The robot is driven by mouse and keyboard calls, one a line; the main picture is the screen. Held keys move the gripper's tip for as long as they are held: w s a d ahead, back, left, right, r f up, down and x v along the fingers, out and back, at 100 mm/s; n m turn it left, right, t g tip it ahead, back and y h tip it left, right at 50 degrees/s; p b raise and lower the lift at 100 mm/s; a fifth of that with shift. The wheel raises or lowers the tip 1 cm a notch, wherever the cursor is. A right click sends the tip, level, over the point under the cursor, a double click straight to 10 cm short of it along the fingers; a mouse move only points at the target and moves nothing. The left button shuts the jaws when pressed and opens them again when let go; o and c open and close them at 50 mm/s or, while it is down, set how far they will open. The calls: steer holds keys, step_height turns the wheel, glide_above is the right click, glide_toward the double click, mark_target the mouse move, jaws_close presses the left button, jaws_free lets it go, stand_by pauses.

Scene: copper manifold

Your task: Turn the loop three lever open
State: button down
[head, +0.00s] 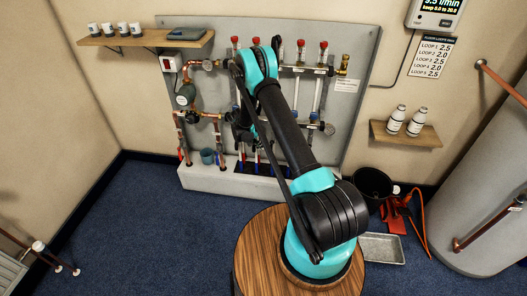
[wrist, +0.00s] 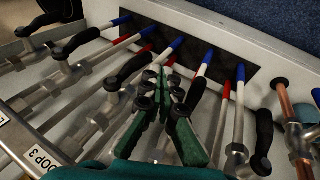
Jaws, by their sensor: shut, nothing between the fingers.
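A white LOOP 3 label (wrist: 45,160) shows at the lower left of the wrist view, partly cut off. Several black valve levers stand in a row on the lower manifold. One black lever (wrist: 132,65) lies just left of my gripper, tilted up to the right from its valve (wrist: 112,85). Another black lever (wrist: 195,92) lies just right of the fingertips. I cannot tell for sure which lever belongs to loop three. My gripper (wrist: 167,85) has dark green fingers, shut and empty, between these two levers. Whether it touches either is unclear. In the head view my arm hides the gripper.
Pipes with red and blue sleeves (wrist: 205,62) run into a dark slot (wrist: 190,45) beyond the levers. A copper pipe (wrist: 283,105) stands at the right. The grey manifold board (head: 350,60) carries red-capped valves along its top rail.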

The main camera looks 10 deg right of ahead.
mark_target(271, 148)
step_height(271, 148, up, 8)
steer(key=a+n+g+y, duration=0.15)
steer(key=n+y, duration=0.25)
steer(key=n, duration=1.6)
steer(key=d+f, duration=0.4)
steer(key=f, duration=0.6)
steer(key=shift+w+d, duration=0.3)
steer(key=shift+d, duration=0.05)
steer(key=shift+t, duration=0.25)
